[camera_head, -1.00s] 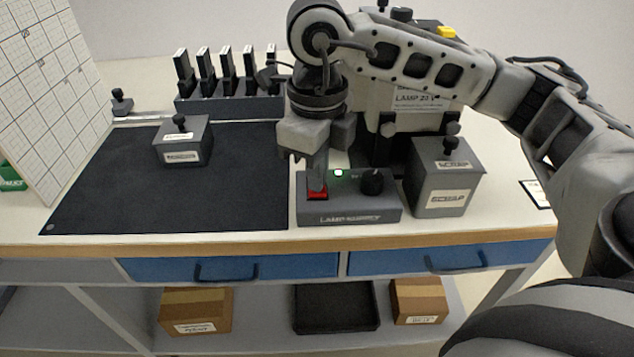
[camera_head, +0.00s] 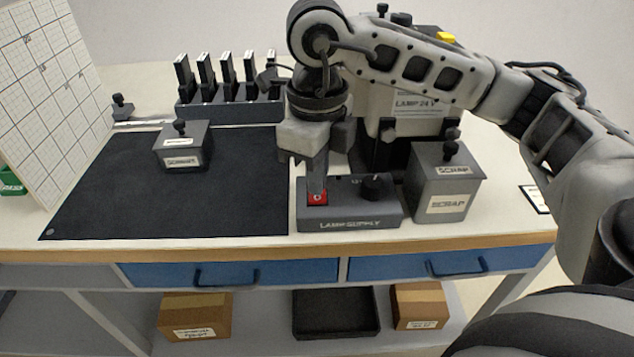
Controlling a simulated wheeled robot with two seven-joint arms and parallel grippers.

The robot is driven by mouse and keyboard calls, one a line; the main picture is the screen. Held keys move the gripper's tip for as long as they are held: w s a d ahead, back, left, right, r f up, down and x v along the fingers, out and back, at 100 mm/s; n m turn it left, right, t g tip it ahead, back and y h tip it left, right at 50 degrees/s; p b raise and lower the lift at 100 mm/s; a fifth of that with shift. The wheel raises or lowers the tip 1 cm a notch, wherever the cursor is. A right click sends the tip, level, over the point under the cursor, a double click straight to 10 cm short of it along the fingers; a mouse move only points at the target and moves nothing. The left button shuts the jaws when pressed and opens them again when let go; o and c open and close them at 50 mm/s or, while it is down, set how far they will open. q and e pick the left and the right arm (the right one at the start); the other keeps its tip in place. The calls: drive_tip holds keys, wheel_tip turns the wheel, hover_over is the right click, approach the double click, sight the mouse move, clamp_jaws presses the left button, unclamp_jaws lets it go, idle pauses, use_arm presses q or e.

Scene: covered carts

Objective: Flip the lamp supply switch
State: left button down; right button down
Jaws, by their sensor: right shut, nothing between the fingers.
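The lamp supply (camera_head: 349,212) is a low dark grey box with a "LAMP SUPPLY" label, near the front edge of the bench. A red switch (camera_head: 317,198) sits on the left of its top, and a black knob (camera_head: 377,186) on the right. No green light shows on it. My right gripper (camera_head: 317,188) is shut and empty, pointing down, with its fingertips at the red switch and hiding part of it. I cannot tell whether they touch. My left gripper is not in view.
A grey "SCRAP" box (camera_head: 443,184) stands close to the right of the supply. A lamp unit (camera_head: 415,125) stands behind. A dark mat (camera_head: 120,205) with a small lidded box (camera_head: 183,148) is at left. A rack (camera_head: 230,112) of several upright pieces is behind.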

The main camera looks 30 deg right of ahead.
drive_tip(key=shift+r+p, duration=1.65)
drive_tip(key=shift+r, duration=1.2)
